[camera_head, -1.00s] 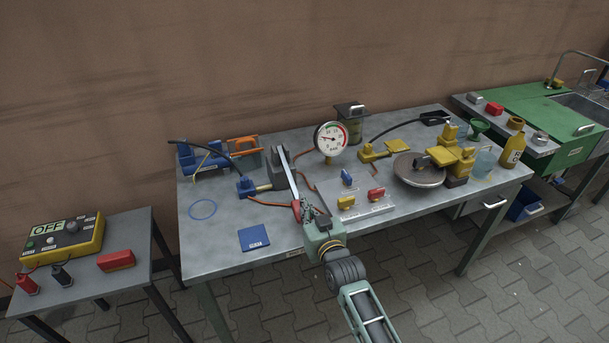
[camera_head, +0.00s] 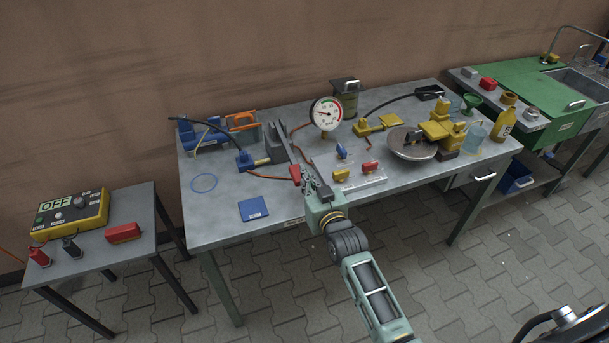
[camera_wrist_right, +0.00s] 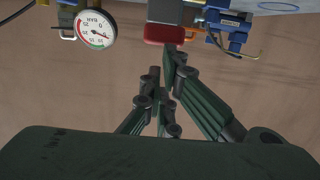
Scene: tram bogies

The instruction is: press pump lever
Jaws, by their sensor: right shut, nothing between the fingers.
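The pump lever is a long metal bar (camera_head: 283,140) that runs from the grey pump block forward to a red handle (camera_head: 294,173). My right gripper (camera_head: 309,183) is shut and empty, just right of and beside the red handle. Whether it touches the handle cannot be told. In the right wrist view the handle (camera_wrist_right: 167,34) shows beyond the closed fingers (camera_wrist_right: 160,90). The round pressure gauge (camera_head: 326,114) stands right of the pump; it also shows upside down in the wrist view (camera_wrist_right: 95,29), its needle at the low end. My left gripper is not in view.
A plate with small yellow, blue and red valves (camera_head: 362,183) lies right of my gripper. A yellow OFF box (camera_head: 70,217) stands on the left side table.

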